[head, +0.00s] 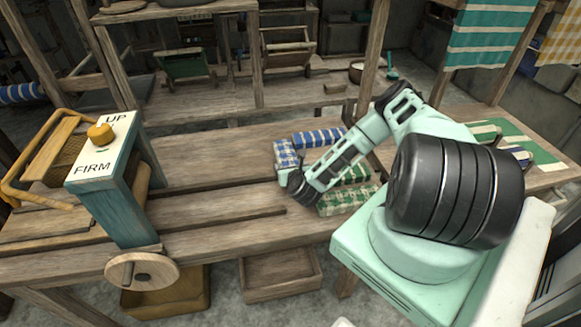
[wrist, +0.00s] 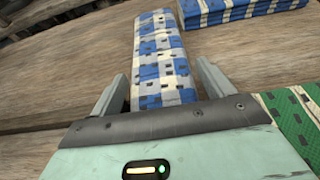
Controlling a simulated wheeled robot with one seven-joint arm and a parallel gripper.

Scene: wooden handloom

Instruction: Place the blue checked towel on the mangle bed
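The blue checked towel (head: 284,153) is a rolled or folded bundle in blue, white and grey, lying on the wooden bench. In the wrist view the towel (wrist: 160,60) runs lengthwise between the two fingers of my gripper (wrist: 163,88). The fingers are apart, with a small gap visible on each side of the towel. In the head view my gripper (head: 297,190) is low at the towel's near end, partly hiding it. The mangle (head: 120,185), with a teal post and an UP/FIRM plate, stands at the left. Wooden boards, apparently its bed (head: 215,218), extend right from it.
A blue striped towel (head: 318,138) lies just behind, and a green checked towel (head: 345,200) lies close right of my gripper. A wooden wheel (head: 142,270) sticks out at the mangle's front. The bench (head: 215,150) between mangle and towels is clear.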

